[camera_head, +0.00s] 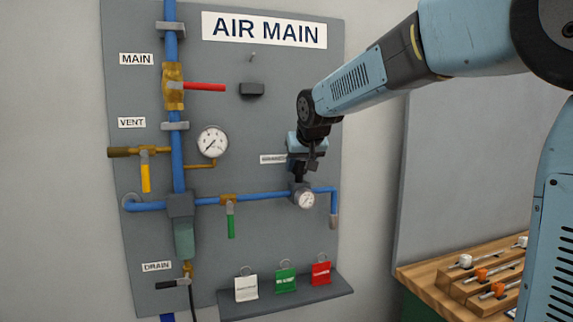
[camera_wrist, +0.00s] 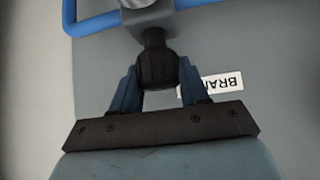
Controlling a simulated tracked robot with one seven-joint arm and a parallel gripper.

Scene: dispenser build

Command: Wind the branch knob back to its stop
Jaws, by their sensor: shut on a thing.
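The black branch knob (camera_wrist: 155,68) sits on the grey regulator body (camera_wrist: 150,18) of the branch line. In the wrist view, my gripper (camera_wrist: 156,80) has one blue finger on each side of the knob and is shut on it. In the head view, my gripper (camera_head: 300,166) points down over the regulator body (camera_head: 299,187), and the knob is mostly hidden between them. A small gauge (camera_head: 306,200) is on the regulator's front. The BRANCH label (camera_head: 271,159) is partly covered by my gripper and shows upside down in the wrist view (camera_wrist: 225,83).
The blue branch pipe (camera_head: 265,195) runs to both sides of the regulator, with a green-handled valve (camera_head: 230,218) on its left. A larger gauge (camera_head: 212,141) is up and left. A shelf (camera_head: 300,298) with several tags is below. A wooden bench (camera_head: 440,278) stands at right.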

